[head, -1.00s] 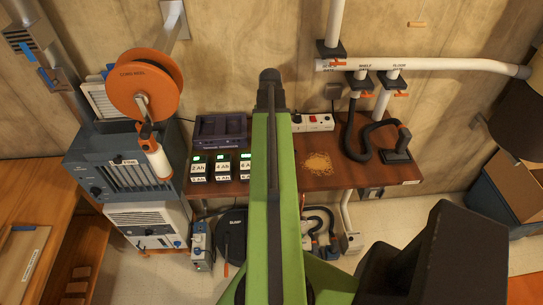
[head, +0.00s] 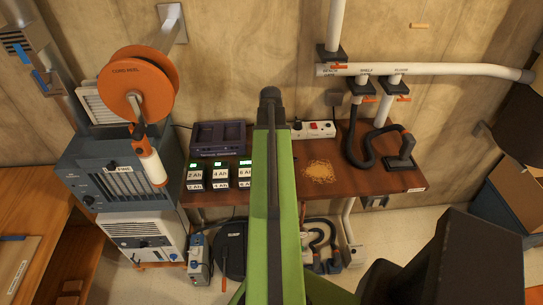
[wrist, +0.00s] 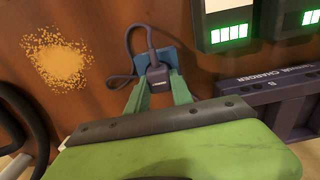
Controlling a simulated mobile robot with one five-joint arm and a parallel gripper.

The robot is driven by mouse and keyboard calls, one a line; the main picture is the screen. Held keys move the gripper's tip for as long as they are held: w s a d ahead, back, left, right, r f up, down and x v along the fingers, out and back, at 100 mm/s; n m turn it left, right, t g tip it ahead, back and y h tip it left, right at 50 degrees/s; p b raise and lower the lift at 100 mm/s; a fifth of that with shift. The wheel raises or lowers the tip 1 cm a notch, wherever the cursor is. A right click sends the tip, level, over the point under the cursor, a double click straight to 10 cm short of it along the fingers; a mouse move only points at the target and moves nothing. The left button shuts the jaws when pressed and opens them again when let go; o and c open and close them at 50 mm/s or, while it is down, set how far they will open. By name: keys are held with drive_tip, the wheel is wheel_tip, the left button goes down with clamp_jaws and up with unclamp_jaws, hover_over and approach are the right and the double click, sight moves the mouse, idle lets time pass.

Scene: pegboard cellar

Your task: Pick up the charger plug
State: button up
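The charger plug (wrist: 158,76) shows in the wrist view as a small dark purple plug with a cord looping up and left. It lies over a small blue pad or block (wrist: 142,60) on the brown bench. My gripper (wrist: 158,88) has its two green fingers on either side of the plug, very close to it. I cannot tell whether they press on it. In the head view my green arm hides the plug and the gripper. The dark purple charger (head: 218,137) stands at the back of the bench; its lettered edge (wrist: 262,82) shows in the wrist view.
Several battery packs with green lights (head: 220,174) stand left of my arm. A sawdust patch (head: 319,172) lies on the bench (head: 380,181), right of my arm. A power strip (head: 312,130) sits behind it. A black hose (head: 358,145) stands at the right end.

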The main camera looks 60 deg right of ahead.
clamp_jaws()
drive_tip(key=shift+r+p, duration=0.6)
wheel_tip(320, 180, up, 4)
drive_tip(key=p, duration=0.4)
drive_tip(key=shift+r, duration=0.1)
drive_tip(key=s+d+r+p, duration=0.3)
drive_tip(key=s+r+p, duration=0.2)
drive_tip(key=s, duration=0.6)
drive_tip(key=shift+d+r+p, duration=0.35)
drive_tip(key=shift+d+p, duration=0.05)
drive_tip(key=shift+p, duration=0.05)
drive_tip(key=shift+w, duration=0.1)
drive_tip(key=w+d+f+b, duration=0.1)
drive_tip(key=w+d, duration=0.3)
drive_tip(key=w, duration=0.6)
drive_tip(key=w+d+f+b, duration=0.1)
drive_tip(key=w+d, duration=0.3)
drive_tip(key=w, duration=0.7)
drive_tip(key=shift+w+d+f+b, duration=0.15)
drive_tip(key=shift+d+f+b, duration=0.05)
drive_tip(key=shift+f+b, duration=0.2)
